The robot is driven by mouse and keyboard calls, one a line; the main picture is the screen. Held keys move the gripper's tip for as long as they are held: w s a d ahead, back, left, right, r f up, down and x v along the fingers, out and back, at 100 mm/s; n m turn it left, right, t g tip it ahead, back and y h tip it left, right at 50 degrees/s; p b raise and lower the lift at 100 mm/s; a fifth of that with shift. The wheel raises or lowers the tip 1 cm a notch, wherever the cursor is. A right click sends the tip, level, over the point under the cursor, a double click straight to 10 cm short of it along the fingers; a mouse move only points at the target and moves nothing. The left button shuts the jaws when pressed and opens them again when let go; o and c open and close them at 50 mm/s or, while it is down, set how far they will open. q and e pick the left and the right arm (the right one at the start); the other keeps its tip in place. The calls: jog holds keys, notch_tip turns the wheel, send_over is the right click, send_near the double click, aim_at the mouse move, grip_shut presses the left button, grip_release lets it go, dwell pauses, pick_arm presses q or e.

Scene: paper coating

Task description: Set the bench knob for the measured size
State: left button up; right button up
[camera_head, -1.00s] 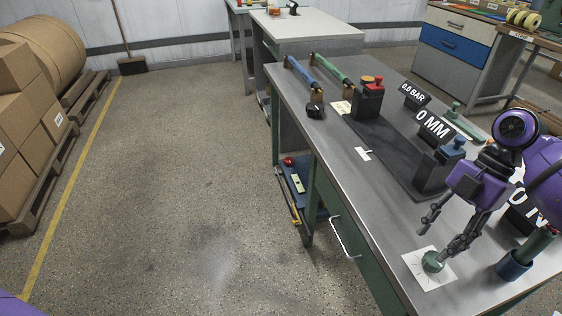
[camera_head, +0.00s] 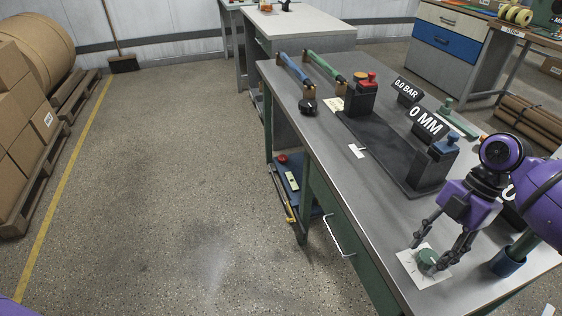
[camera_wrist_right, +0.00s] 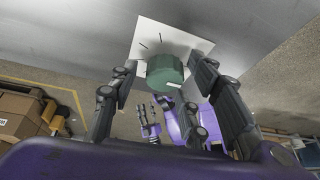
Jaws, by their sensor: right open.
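The green bench knob (camera_head: 427,260) stands on a white dial plate (camera_head: 408,262) with dark tick marks, near the front right edge of the bench. The "0 MM" display (camera_head: 426,122) stands further back on the bench.
A dark fixture with a red-topped post (camera_head: 362,92) and a blue-topped post (camera_head: 434,165) occupies the bench middle. A "0.0 BAR" display (camera_head: 407,89) stands behind. A dark blue cup holding a green-handled tool (camera_head: 508,262) stands right of the knob.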

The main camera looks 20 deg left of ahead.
jog(key=shift+c, duration=0.5)
jog(key=c, duration=0.9)
jog(key=shift+c, duration=0.2)
